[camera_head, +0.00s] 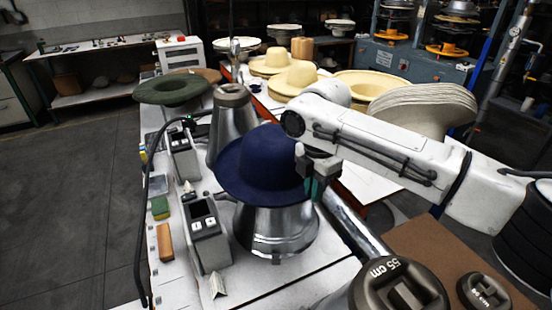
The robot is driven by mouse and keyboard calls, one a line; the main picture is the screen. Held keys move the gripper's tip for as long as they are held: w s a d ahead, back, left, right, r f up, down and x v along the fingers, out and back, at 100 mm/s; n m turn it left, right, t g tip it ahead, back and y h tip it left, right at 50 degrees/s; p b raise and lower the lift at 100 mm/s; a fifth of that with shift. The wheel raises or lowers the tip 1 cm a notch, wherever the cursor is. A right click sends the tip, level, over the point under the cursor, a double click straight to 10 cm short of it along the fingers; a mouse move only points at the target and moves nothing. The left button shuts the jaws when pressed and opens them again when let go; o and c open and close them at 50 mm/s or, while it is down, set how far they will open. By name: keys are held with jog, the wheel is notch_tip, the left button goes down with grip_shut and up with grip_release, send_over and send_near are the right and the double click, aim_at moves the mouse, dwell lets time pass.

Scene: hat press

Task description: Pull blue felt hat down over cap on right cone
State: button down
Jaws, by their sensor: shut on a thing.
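The blue felt hat (258,160) sits over the top of the right cone, with its crown up and its brim spread out around it. The metal right cone (276,232) shows only below the brim. Its top and any cap on it are hidden under the hat. My gripper (312,186) is at the right side of the hat, shut on the brim's right edge. The exact contact is small and partly hidden by the fingers. A second metal cone (232,122) stands bare behind and to the left.
Control boxes (207,235) stand along the bench's left side, with a dark cable beside them. A green hat (171,88) lies at the back left. Straw hats (292,78) stand behind my arm. A 55 cm block (400,290) is at the front right.

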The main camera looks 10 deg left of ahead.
jog(key=shift+r+p, duration=3.05)
jog(key=shift+r, duration=0.6)
